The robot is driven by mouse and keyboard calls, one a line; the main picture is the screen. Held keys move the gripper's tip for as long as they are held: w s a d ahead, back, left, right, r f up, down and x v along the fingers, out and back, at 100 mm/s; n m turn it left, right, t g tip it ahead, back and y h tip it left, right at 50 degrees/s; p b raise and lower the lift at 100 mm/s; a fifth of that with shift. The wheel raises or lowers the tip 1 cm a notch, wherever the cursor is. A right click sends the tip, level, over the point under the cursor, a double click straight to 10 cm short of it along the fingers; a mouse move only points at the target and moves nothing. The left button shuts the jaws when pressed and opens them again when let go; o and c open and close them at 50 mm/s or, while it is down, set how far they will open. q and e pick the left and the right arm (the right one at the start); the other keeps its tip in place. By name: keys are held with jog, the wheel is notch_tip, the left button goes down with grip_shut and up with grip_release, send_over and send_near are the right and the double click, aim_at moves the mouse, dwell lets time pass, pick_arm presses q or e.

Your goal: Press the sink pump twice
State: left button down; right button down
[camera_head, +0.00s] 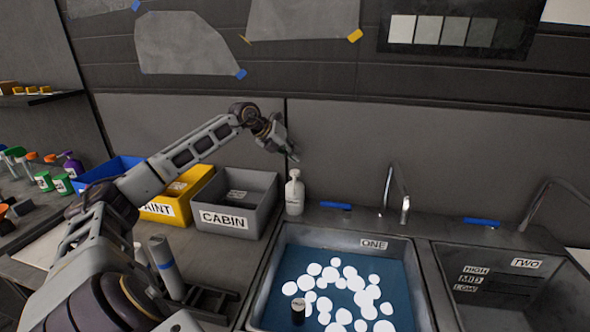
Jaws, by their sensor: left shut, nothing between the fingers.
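The sink pump (294,196) is a pale grey bottle with a pump head on top. It stands upright on the rear ledge behind the left corner of the sink labelled ONE (280,245). My left arm reaches in from the left, over the bins. My left gripper (294,157) is shut and empty, just above the pump head. A small gap seems to show between the fingertips and the pump head, but I cannot tell whether they touch. My right gripper is not in view.
Sink ONE holds blue liquid with white foam spots and a small dark cylinder (298,311). A faucet (404,208) stands behind it. A grey CABIN bin (245,226) is left of the pump. Sink TWO (525,264) is at right. Several spray bottles stand far left.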

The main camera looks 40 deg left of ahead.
pick_arm(q)
jog(key=shift+r+p, duration=1.2)
jog(key=shift+r, duration=0.45)
jog(key=shift+r, duration=0.1)
dwell(0.8)
